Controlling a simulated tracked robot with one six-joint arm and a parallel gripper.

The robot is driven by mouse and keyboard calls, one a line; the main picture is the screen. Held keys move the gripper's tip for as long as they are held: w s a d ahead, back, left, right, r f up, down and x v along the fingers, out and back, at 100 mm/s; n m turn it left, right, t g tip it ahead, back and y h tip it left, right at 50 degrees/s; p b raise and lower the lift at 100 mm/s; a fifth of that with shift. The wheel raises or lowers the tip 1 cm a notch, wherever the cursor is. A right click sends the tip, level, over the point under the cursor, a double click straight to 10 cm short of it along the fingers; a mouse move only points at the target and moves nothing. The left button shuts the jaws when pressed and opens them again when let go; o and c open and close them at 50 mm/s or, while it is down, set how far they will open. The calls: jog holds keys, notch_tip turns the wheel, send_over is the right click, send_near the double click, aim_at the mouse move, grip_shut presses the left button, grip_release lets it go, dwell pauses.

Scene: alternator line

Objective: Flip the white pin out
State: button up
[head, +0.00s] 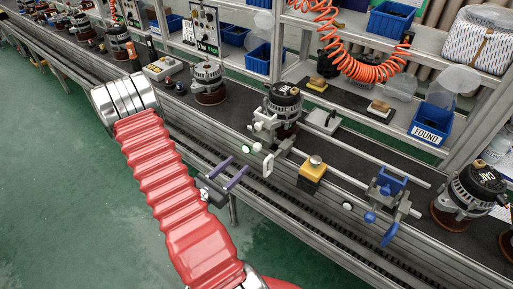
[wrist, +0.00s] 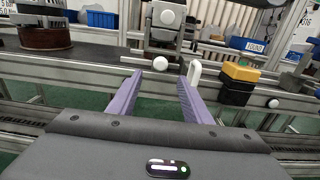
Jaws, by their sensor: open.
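My gripper (head: 240,163) has two purple fingers, spread apart and empty. In the wrist view my gripper (wrist: 160,76) points at the fixture, with a white ball (wrist: 160,63) between and beyond its fingertips. I cannot tell whether the right finger touches the pin.
A yellow-topped button box (head: 312,170) stands right of the pin, and a blue clamp (head: 386,190) farther right. Another white knob (head: 347,206) sits on the front rail. The line's rail (head: 300,202) runs below the fixture. Green floor in front is clear.

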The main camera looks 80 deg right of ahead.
aim_at(254, 148)
jog(key=shift+x, duration=6.4)
jog(key=shift+c, duration=0.3)
grip_shut()
